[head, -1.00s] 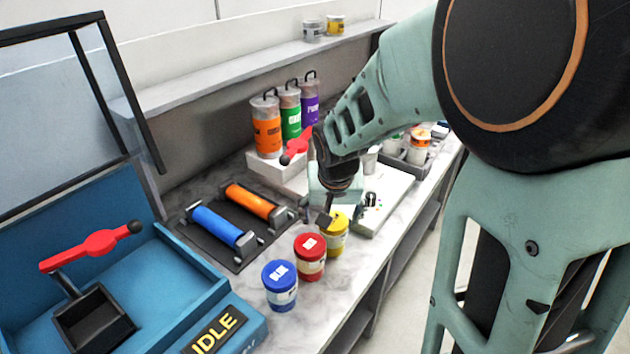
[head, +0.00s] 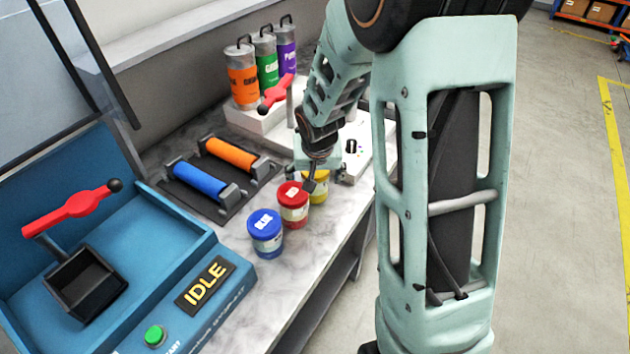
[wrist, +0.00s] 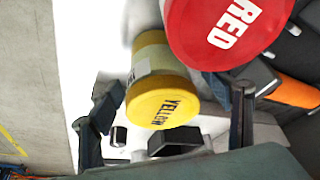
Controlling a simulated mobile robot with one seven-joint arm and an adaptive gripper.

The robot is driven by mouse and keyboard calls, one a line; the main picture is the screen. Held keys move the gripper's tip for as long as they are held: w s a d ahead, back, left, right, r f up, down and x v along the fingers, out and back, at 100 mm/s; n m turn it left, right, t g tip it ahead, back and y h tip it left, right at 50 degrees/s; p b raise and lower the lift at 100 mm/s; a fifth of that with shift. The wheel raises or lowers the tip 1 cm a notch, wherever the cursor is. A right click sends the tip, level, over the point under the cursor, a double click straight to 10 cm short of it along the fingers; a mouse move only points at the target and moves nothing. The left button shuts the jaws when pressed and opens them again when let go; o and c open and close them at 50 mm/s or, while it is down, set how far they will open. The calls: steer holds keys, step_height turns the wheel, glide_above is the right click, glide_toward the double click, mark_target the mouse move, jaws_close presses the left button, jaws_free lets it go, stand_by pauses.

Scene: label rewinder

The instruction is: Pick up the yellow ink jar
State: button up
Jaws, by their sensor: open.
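The yellow ink jar (head: 320,190) stands upright on the marble bench, at the end of a row of three jars and partly hidden by my gripper in the head view. In the wrist view its lid, marked YELLOW (wrist: 162,103), lies between my spread fingers. My gripper (head: 310,184) is open and empty, pointing down close to the yellow jar. In the wrist view one finger (wrist: 92,130) is left of the jar and the other (wrist: 241,112) is right of it, near the red jar. I cannot tell whether either finger touches a jar.
The red jar (head: 293,207) stands close beside the yellow one, with the blue jar (head: 265,236) beyond it. A tray with blue and orange rollers (head: 200,178) lies behind. The bench's front edge is near the jars. A blue machine reading IDLE (head: 207,283) stands at left.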

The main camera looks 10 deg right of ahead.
steer(key=shift+r, duration=0.1)
steer(key=c, duration=1.6)
